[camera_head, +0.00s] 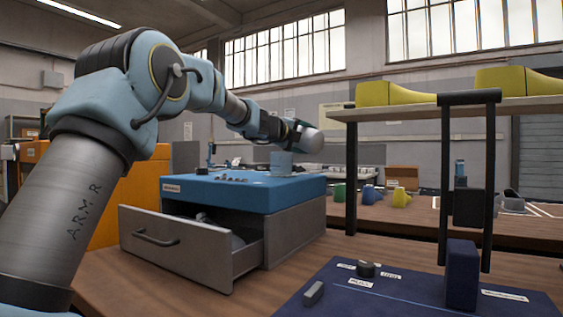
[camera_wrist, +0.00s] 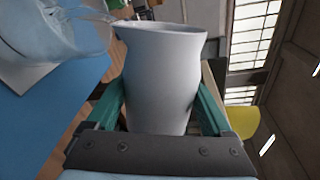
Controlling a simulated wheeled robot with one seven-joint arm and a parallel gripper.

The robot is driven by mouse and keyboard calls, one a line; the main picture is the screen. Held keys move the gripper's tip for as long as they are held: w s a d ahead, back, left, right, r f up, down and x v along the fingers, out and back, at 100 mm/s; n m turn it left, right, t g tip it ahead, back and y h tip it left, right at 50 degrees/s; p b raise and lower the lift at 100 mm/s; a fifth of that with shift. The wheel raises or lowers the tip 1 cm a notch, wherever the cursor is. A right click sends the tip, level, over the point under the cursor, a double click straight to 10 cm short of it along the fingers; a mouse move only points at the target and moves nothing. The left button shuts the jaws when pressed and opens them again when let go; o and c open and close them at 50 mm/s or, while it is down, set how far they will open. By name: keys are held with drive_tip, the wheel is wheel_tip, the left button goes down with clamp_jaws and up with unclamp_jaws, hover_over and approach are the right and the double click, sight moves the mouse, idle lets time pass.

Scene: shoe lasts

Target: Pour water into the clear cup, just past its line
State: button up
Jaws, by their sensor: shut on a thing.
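My gripper (camera_head: 290,131) is shut on a pale grey pitcher (camera_wrist: 160,75), with a green finger on each side of it in the wrist view. In the head view the pitcher (camera_head: 309,141) is tilted at the end of my arm, above the blue-topped cabinet. The clear cup (camera_head: 282,162) stands on the blue top just below the pitcher. The cup (camera_wrist: 55,35) also shows at the upper left of the wrist view, near the pitcher's spout.
The cabinet (camera_head: 290,222) has an open drawer (camera_head: 175,245) at its front. Small dark items (camera_head: 225,178) lie on its blue top. A shelf (camera_head: 440,110) with yellow shoe lasts (camera_head: 395,93) stands at the right. A dark blue panel (camera_head: 390,297) lies at the front right.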

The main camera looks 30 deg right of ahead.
sight(313, 153)
wheel_tip(313, 153, down, 2)
drive_tip(key=shift+s+m+b, duration=0.15)
drive_tip(key=shift+m+b, duration=0.45)
drive_tip(key=shift+b, duration=0.2)
drive_tip(key=shift+r+m+t, duration=0.3)
drive_tip(key=shift+r+m, duration=0.3)
drive_tip(key=shift+a+r+m+b, duration=0.1)
drive_tip(key=shift+r+m+b, duration=0.1)
drive_tip(key=shift+m, duration=0.4)
drive_tip(key=shift+r+m+b, duration=0.15)
drive_tip(key=shift+m+b, duration=0.05)
drive_tip(key=shift+m, duration=0.4)
drive_tip(key=shift+r+m+t+b, duration=0.2)
drive_tip(key=shift+m+t+b, duration=0.1)
drive_tip(key=shift+m+b, duration=0.45)
drive_tip(key=shift+m, duration=0.75)
drive_tip(key=f+b, duration=0.1)
drive_tip(key=b, duration=0.1)
drive_tip(key=f+b, duration=0.4)
drive_tip(key=shift+s, duration=0.4)
drive_tip(key=shift+s+m+t+b, duration=0.3)
drive_tip(key=shift+s+m+b, duration=0.25)
drive_tip(key=shift+m+b, duration=0.4)
drive_tip(key=b, duration=0.1)
drive_tip(key=m+b, duration=0.1)
drive_tip(key=s+m+b, duration=0.1)
drive_tip(key=shift+d+f+m, duration=0.25)
drive_tip(key=shift+s+m+h+b, duration=0.15)
drive_tip(key=shift+m+h+b, duration=0.15)
drive_tip(key=shift+m+b, duration=0.25)
